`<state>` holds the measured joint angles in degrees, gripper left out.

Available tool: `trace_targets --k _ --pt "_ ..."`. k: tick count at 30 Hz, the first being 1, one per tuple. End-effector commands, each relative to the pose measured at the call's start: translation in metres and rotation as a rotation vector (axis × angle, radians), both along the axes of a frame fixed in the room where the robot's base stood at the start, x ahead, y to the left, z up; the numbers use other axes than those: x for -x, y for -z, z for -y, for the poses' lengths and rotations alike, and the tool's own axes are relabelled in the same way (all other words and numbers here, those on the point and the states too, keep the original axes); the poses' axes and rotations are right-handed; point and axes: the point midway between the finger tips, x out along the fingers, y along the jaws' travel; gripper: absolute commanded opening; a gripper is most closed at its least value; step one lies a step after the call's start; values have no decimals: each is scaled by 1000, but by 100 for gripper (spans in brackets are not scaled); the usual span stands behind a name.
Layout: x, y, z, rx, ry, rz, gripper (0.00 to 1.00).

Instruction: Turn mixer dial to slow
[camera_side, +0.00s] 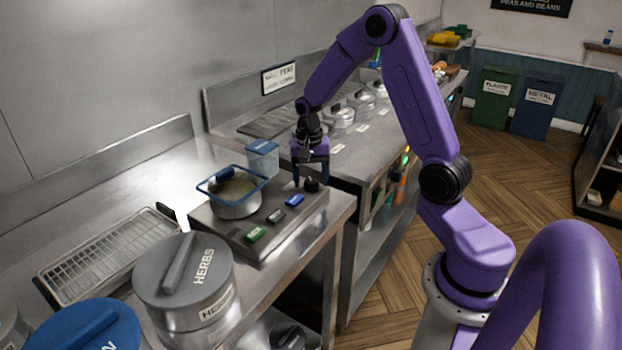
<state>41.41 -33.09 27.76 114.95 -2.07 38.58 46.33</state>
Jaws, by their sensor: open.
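The mixer (285,222) is a grey base on the steel counter, with a blue-rimmed metal pot (238,208) on its left part. A small dark dial (312,185) sits at the base's far right end. Green, dark and blue labelled pieces (256,235) lie in a row along the base's front edge. My purple gripper (311,183) points down with its fingers open at the dial, one on either side as far as I can see. Whether the fingers touch the dial cannot be told. The dial's setting is too small to read.
A wire rack (108,255), a grey herbs canister (184,285) and a blue lid (85,328) are at the left front. Several lidded metal pots (341,116) line the back counter.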

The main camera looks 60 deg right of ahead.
Motion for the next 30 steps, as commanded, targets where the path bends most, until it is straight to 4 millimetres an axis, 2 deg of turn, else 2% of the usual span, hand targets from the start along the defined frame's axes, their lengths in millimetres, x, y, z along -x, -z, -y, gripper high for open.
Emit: trace_targets --k 10,11,15,16,24,30 --pt "0 5 0 0 0 0 68" --pt "0 5 0 0 0 0 65" --pt "0 5 0 0 0 0 20" --pt "0 5 0 0 0 0 12" --pt "0 4 0 0 -16 0 12" --pt "0 4 0 0 -94 0 12"
